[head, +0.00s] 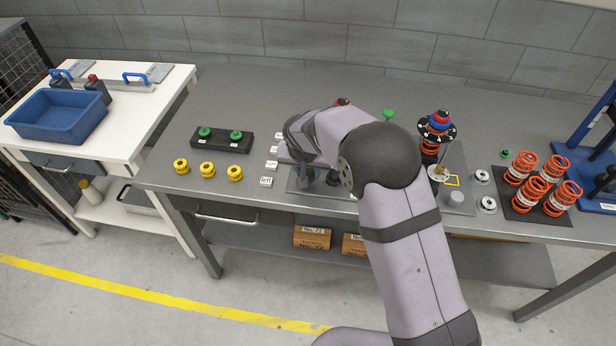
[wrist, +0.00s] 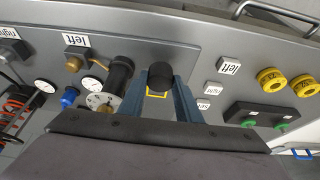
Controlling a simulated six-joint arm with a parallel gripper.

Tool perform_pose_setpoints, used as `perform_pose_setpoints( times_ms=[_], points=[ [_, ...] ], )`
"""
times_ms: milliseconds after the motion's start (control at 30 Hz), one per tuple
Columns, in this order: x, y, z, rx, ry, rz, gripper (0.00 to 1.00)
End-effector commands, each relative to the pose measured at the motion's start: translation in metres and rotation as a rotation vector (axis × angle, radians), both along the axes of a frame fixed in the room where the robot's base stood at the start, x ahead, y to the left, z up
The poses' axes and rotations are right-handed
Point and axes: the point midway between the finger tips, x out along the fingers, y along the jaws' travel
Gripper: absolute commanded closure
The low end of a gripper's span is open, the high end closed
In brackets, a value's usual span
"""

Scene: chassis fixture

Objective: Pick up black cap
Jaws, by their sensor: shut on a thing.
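The black cap (wrist: 160,77) is a short dark cylinder between the fingertips of my gripper (wrist: 166,88) in the wrist view. The two blue-grey fingers are shut on it, one on each side. A yellow outlined square (wrist: 157,95) shows just behind the cap between the fingers. I cannot tell whether the cap touches the plate.
A black cylinder (wrist: 119,72) stands close beside the fingers. Yellow rings (head: 207,169), a black block with green knobs (head: 222,141) and white label blocks (head: 266,181) are to the left. A spring assembly (head: 436,128) and orange springs (head: 535,178) are to the right.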

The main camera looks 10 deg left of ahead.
Motion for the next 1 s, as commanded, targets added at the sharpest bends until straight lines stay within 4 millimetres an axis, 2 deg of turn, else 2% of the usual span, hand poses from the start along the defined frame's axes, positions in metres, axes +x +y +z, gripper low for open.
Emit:
perform_pose_setpoints(
  times_ms=[200,400,733,1000],
  points=[
    [0.001,0.001,0.037,0.003,-0.005,0.000,0.90],
    [0.001,0.000,0.063,0.002,-0.003,0.001,0.90],
    [0.001,-0.003,0.077,0.000,0.000,0.015,0.90],
    [0.006,-0.024,0.096,0.003,0.000,0.145,0.90]
  ],
)
